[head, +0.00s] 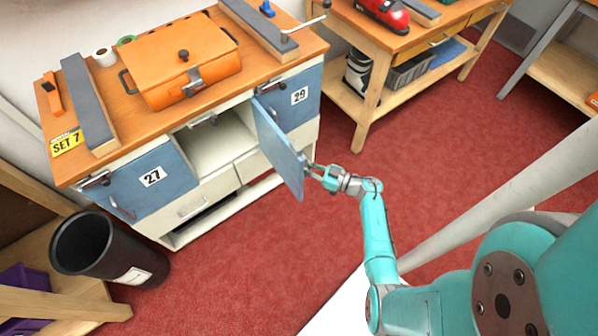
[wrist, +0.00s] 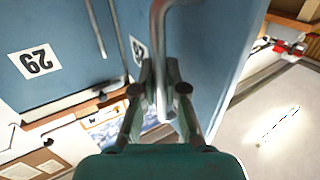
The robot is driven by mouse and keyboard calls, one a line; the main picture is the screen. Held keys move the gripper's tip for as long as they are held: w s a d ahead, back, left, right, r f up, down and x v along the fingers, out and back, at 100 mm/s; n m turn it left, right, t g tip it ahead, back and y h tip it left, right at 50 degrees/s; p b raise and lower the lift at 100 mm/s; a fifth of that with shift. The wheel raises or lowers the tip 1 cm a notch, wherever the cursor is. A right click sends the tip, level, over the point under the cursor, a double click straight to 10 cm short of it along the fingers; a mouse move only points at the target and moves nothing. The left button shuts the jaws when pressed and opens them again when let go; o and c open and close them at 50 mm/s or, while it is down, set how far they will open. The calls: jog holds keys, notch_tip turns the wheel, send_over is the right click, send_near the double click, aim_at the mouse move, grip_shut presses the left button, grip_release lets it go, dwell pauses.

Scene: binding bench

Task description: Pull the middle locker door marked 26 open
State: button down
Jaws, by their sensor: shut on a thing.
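The blue middle locker door (head: 283,150) stands swung well out from the bench, between the doors marked 27 (head: 150,178) and 29 (head: 297,97). Its white compartment (head: 215,145) shows open behind it. My gripper (head: 316,172) is at the door's outer edge. In the wrist view, my gripper (wrist: 162,92) is shut on the door's grey bar handle (wrist: 160,50).
An orange case (head: 185,65) sits on the bench top. A black bin (head: 105,250) stands at the bench's left end. A second workbench (head: 450,25) is at the back right. The red floor (head: 400,145) right of the open door is clear.

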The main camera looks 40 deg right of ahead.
jog(key=shift+w+d+r+n+g+y, duration=0.1)
jog(key=shift+d+n+g+y, duration=0.2)
jog(key=shift+d+n+y, duration=0.55)
jog(key=shift+d+m, duration=0.25)
jog(key=shift+m, duration=0.1)
jog(key=c, duration=1.2)
grip_release()
jog(key=v, duration=0.7)
jog(key=shift+s, duration=0.25)
